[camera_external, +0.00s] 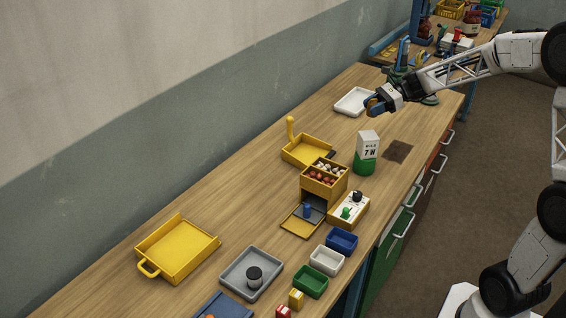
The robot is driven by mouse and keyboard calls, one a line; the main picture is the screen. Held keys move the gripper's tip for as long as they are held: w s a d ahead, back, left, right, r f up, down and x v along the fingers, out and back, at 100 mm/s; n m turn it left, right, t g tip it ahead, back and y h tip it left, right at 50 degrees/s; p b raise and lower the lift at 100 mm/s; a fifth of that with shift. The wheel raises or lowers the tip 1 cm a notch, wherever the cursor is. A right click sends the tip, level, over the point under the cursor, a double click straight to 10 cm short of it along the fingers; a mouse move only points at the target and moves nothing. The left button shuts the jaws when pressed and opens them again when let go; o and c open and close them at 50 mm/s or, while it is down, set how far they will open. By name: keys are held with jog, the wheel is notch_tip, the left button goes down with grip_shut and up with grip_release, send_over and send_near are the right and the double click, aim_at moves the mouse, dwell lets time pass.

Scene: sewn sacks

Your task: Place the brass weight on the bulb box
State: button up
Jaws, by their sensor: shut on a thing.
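The bulb box (367,150) stands upright on the wooden bench, white above and green below, marked "7 W". My gripper (374,106) is above the bench, higher in the picture than the bulb box and apart from it, beside the white tray.
A white tray (349,103) lies just left of my gripper. A yellow drawer box (325,185) with small items stands in front of the bulb box. A dark square patch (398,151) lies to its right. The bench's left middle is clear.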

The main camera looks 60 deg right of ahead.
aim_at(369, 135)
jog(key=shift+f, duration=1.3)
jog(key=shift+f, duration=0.1)
jog(key=shift+f, duration=2.55)
jog(key=shift+f, duration=0.15)
jog(key=o, duration=1.3)
jog(key=shift+c, duration=0.2)
